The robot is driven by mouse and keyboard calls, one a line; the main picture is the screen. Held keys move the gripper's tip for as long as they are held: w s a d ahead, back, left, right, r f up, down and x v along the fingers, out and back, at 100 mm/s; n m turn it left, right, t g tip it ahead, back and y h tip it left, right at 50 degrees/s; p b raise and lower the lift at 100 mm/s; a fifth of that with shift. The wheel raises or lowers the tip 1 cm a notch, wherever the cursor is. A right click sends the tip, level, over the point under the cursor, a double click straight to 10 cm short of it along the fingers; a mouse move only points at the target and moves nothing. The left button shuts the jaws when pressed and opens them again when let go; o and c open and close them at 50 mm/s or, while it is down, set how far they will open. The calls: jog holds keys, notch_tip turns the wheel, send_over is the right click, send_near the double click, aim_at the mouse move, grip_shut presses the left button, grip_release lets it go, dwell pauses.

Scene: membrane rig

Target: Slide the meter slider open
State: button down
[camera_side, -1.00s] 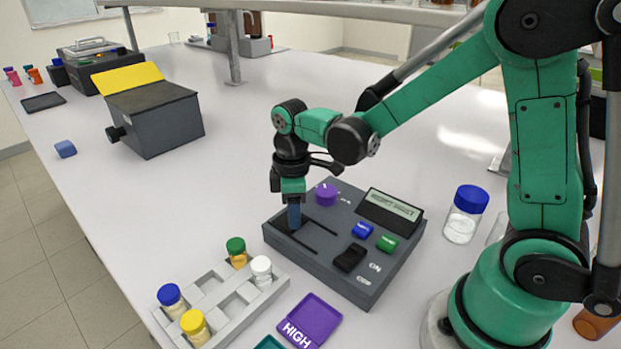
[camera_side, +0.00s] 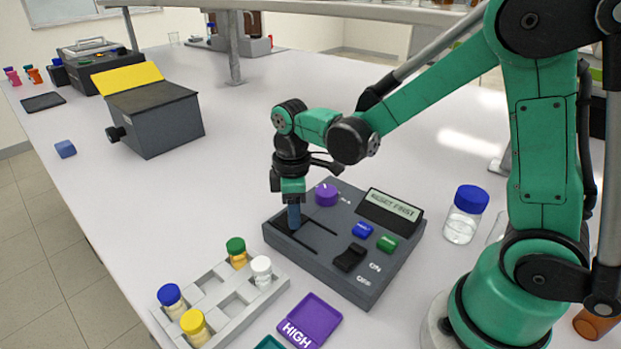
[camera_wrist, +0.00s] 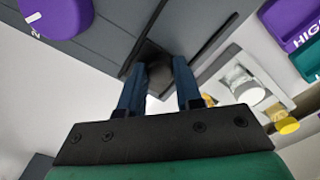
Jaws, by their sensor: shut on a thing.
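The meter (camera_side: 335,268) is a dark grey box in the middle of the table, with a purple knob (camera_side: 326,195), a blue and a green button, a black switch and a small display (camera_side: 390,212). The display reads something like "RESET FIRST". My gripper (camera_side: 294,226) points down at the meter's left part, by its slots. In the wrist view, my gripper's two blue fingers (camera_wrist: 160,85) are shut on the dark slider knob (camera_wrist: 158,72), which sits beside a long slot. In the side view my fingers hide most of the slider.
A grey rack (camera_side: 225,305) with several capped vials stands in front of the meter at left. A purple tray marked HIGH (camera_side: 308,322) lies at the front. A blue-capped jar (camera_side: 465,213) stands right of the meter.

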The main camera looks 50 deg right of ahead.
aim_at(322, 241)
jog(key=shift+s, duration=3)
jog(key=c, duration=0.6)
grip_release()
jog(key=shift+r, duration=2.8)
